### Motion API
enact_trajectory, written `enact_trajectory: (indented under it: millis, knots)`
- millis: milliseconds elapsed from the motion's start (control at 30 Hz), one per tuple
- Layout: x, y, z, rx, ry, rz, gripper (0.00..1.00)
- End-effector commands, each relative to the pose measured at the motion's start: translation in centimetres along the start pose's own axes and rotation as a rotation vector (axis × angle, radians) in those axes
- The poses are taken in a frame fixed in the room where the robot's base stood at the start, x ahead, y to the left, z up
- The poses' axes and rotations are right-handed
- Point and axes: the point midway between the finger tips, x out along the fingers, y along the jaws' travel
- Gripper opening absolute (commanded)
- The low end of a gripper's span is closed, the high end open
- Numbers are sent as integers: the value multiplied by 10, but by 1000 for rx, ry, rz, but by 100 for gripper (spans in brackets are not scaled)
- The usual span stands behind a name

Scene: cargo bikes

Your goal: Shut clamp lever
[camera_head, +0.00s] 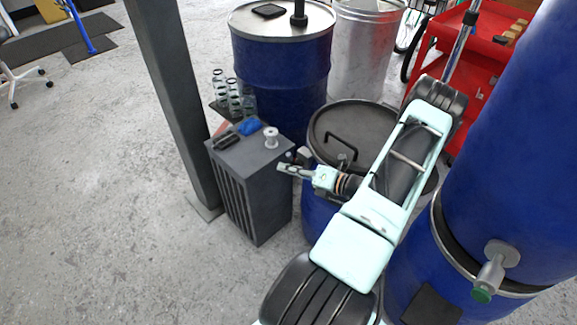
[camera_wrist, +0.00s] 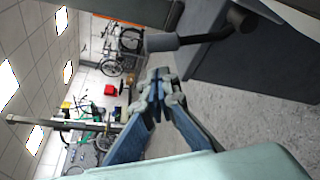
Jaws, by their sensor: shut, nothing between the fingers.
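A dark lever-like part with a grey cylindrical grip (camera_wrist: 176,42) shows at the top of the wrist view, just beyond my fingertips with a small gap. I take it for the clamp lever, but cannot tell its angle. In the head view, a small dark fitting (camera_head: 303,156) sits between the grey box and the lidded blue drum, close to my gripper; it may be the same part. My gripper (camera_head: 283,167) is shut and empty, pointing left beside the box's top right edge. Its closed fingers also show in the wrist view (camera_wrist: 157,85).
The grey box (camera_head: 262,195) carries a white spool (camera_head: 271,138), a blue item (camera_head: 249,127) and dark pieces. A grey post (camera_head: 175,90) stands left of it. The drum's black lid (camera_head: 335,118) has a handle. Blue drums (camera_head: 520,150) stand at right.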

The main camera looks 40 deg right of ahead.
Motion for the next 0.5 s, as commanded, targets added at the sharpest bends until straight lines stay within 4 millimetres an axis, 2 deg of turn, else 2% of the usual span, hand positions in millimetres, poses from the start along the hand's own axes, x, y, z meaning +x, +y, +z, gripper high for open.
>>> enact_trajectory:
  millis: [100, 300, 500]
  knots:
    - [4, -1, -10, 2, 8, 2, 0]
    - [-48, -5, -9, 3, 6, -2, 0]
    - [-82, -7, -10, 3, 8, -1, 0]
